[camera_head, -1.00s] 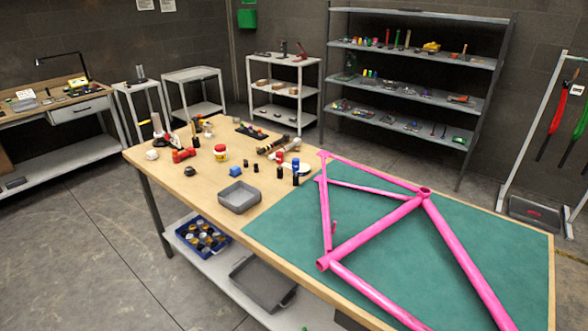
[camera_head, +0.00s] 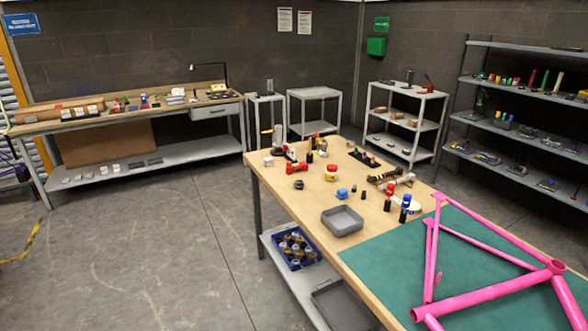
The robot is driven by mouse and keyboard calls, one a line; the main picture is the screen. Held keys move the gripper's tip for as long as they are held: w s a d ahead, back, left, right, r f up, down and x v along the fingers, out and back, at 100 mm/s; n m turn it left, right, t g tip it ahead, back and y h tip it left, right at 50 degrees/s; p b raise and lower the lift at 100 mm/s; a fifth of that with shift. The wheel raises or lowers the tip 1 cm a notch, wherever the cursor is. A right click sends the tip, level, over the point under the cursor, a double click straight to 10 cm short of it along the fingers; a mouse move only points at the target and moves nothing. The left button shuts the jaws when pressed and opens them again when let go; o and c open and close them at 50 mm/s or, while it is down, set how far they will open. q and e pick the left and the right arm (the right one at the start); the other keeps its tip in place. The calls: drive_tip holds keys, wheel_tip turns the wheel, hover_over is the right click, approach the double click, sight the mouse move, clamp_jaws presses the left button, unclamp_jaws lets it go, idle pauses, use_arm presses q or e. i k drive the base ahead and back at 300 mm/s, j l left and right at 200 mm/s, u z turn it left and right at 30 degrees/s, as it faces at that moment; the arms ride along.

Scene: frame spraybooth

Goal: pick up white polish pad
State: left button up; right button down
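I cannot tell for sure which thing is the white polish pad. A flat white round piece (camera_head: 414,207) lies on the near wooden table (camera_head: 262,174), beside small dark and blue-capped bottles (camera_head: 405,208) that partly hide it. A small white object (camera_head: 268,161) sits near the table's far left corner. A stack of white items (camera_head: 176,96) is on the wooden bench by the back wall. Neither of my grippers shows in the view.
A pink bike frame (camera_head: 495,291) lies on a green mat (camera_head: 385,258). A grey tray (camera_head: 342,221) and a red-lidded jar (camera_head: 331,173) stand on the table. A blue crate (camera_head: 292,248) is on the lower shelf. Open floor (camera_head: 150,245) lies to the left.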

sight(267, 160)
drive_tip(key=i+j, duration=0.15)
drive_tip(key=i, duration=0.5)
drive_tip(key=i+j, duration=0.15)
drive_tip(key=i, duration=0.55)
drive_tip(key=i+j, duration=0.1)
drive_tip(key=i, duration=0.55)
drive_tip(key=i+j, duration=0.15)
drive_tip(key=i, duration=0.5)
drive_tip(key=i+z, duration=0.1)
drive_tip(key=z, duration=0.3)
drive_tip(key=i+j+z, duration=0.1)
drive_tip(key=z, duration=0.25)
drive_tip(key=i+j+z, duration=0.1)
drive_tip(key=z, duration=0.3)
drive_tip(key=i+j+z, duration=0.1)
drive_tip(key=z, duration=0.25)
